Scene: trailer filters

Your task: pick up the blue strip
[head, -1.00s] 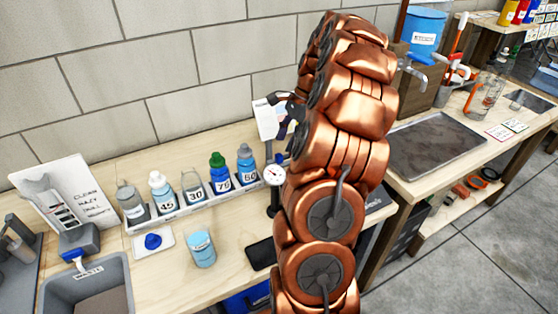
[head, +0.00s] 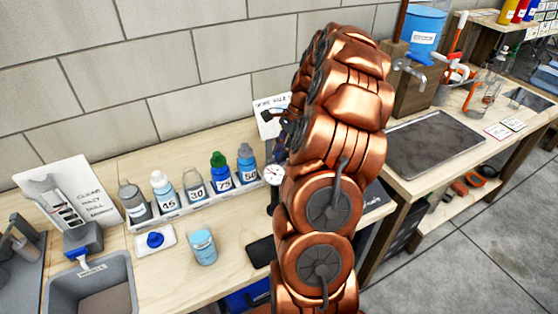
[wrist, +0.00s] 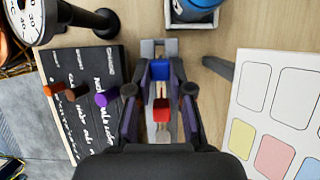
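In the wrist view, a blue piece (wrist: 160,71), which looks like the blue strip, sits upper centre in a narrow pale grey holder (wrist: 160,48). A red piece (wrist: 161,110) sits below it in the same line. My gripper (wrist: 159,91) is open, with one dark finger on each side of the holder. The fingers look apart from the blue piece; their height above it is unclear.
A black board (wrist: 85,75) with orange, brown and purple pegs lies left of the fingers. A white colour card (wrist: 280,105) is at right. A dial gauge (head: 275,175) and a rack of bottles (head: 170,217) stand nearby on the wooden bench (head: 130,275).

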